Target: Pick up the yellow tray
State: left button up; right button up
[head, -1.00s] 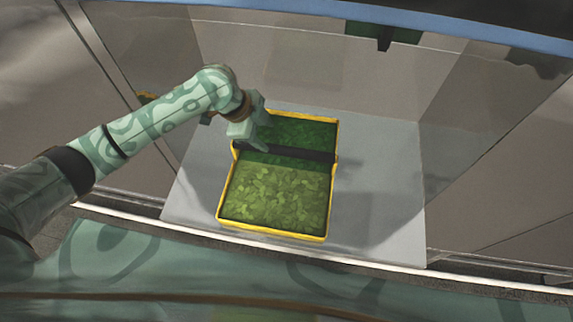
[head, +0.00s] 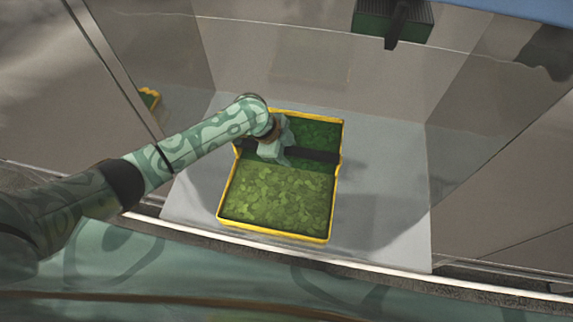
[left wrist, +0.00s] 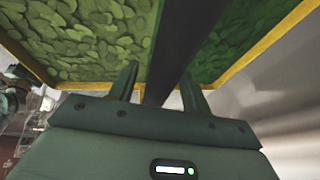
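The yellow tray (head: 272,231) sits on the pale floor panel of a clear-walled enclosure. It holds a green leafy fill, darker in the far half than in the near half. A dark bar (head: 318,156) crosses its middle. My left gripper (head: 284,160) is over the left part of that bar, and its hand hides the bar's left end. In the left wrist view its two fingers (left wrist: 161,72) stand apart, with the dark bar (left wrist: 178,45) running between them. I cannot tell whether either finger touches the bar. My right gripper is not in view.
A dark green box with a black spout (head: 396,25) hangs at the top right. Clear walls surround the pale floor panel (head: 385,215), which is free to the tray's right. A yellow-edged piece (head: 149,98) shows at the left wall.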

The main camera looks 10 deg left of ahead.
pick_arm(q)
grip_shut()
jog(key=shift+d+r, duration=0.1)
jog(key=shift+r, duration=0.05)
dwell(1.0)
